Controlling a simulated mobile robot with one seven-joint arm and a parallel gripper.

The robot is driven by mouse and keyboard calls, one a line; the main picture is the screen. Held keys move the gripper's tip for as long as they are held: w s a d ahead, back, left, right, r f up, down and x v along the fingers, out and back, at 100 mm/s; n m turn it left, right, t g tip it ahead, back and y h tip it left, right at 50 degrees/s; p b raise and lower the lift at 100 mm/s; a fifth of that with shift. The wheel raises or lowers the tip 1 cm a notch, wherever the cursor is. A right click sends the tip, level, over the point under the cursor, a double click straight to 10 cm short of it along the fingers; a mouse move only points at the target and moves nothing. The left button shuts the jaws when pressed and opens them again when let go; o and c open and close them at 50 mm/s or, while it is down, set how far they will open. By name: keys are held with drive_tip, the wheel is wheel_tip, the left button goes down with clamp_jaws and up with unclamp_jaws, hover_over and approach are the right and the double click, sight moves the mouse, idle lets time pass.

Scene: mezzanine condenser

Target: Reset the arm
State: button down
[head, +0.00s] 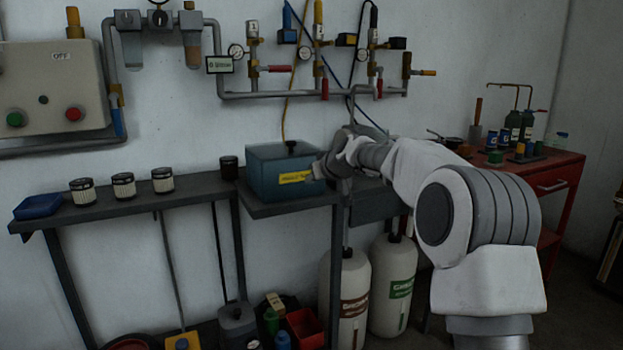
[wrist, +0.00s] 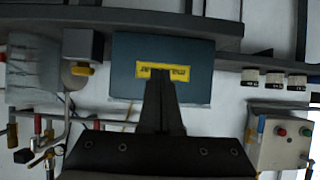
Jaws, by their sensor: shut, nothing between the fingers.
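My arm (head: 480,215) reaches in from the right in the head view. My gripper (head: 320,170) is at the right front of a blue-grey box (head: 262,172) with a yellow label (head: 295,177). In the wrist view my gripper (wrist: 160,76) has its two dark fingers together, with nothing between them. The fingertips overlap the lower edge of the yellow label (wrist: 160,69) on the box (wrist: 200,52) there. I cannot tell whether they touch the box.
Pipes and valves (head: 305,94) line the wall above. A red cart (head: 555,182) is at right.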

drive_tip(key=s+d+r+m+g+h, duration=0.1)
drive_tip(key=s+d, duration=0.1)
drive_tip(key=s, duration=1.2)
drive_tip(key=s+d+r+g+h, duration=0.1)
drive_tip(key=s+r+g+h, duration=0.1)
drive_tip(key=s, duration=1.1)
drive_tip(key=s+d+f+m+g+h, duration=0.1)
drive_tip(key=s+d+f, duration=0.15)
drive_tip(key=s, duration=0.55)
drive_tip(key=s+d+f+m, duration=0.15)
drive_tip(key=s+f, duration=0.25)
drive_tip(key=s, duration=0.4)
drive_tip(key=s+d+f+m+g+h, duration=0.1)
drive_tip(key=s+d+f, duration=0.25)
drive_tip(key=s, duration=0.55)
wheel_tip(320, 180, up, 28)
drive_tip(key=p, duration=2.8)
drive_tip(key=shift+a, duration=0.45)
